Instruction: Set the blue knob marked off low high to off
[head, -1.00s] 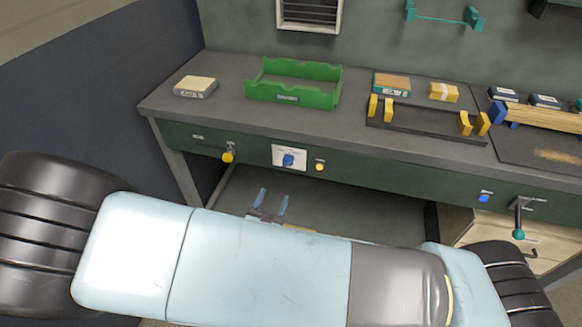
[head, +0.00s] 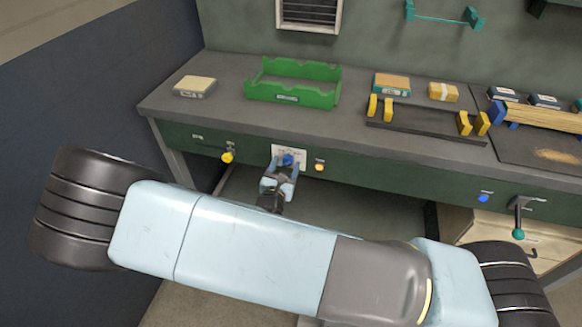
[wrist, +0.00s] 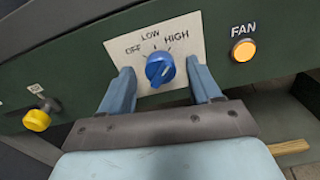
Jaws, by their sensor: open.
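The blue knob (wrist: 160,69) sits on a white plate (wrist: 184,35) marked OFF, LOW and HIGH, from left to right. Its raised grip is visible, but I cannot tell for sure which mark it points to. My gripper (wrist: 159,75) is open, with one blue finger on the left of the knob and one on the right. Gaps show between both fingers and the knob in the wrist view. In the head view my gripper (head: 283,166) is at the bench front, partly covering the plate and the knob (head: 287,159).
An orange FAN button (wrist: 244,50) is right of the plate. A yellow-ended lever (wrist: 37,119) is to the left. Above, the grey bench top (head: 225,108) holds a green tray (head: 291,97) and a dark rack (head: 425,124).

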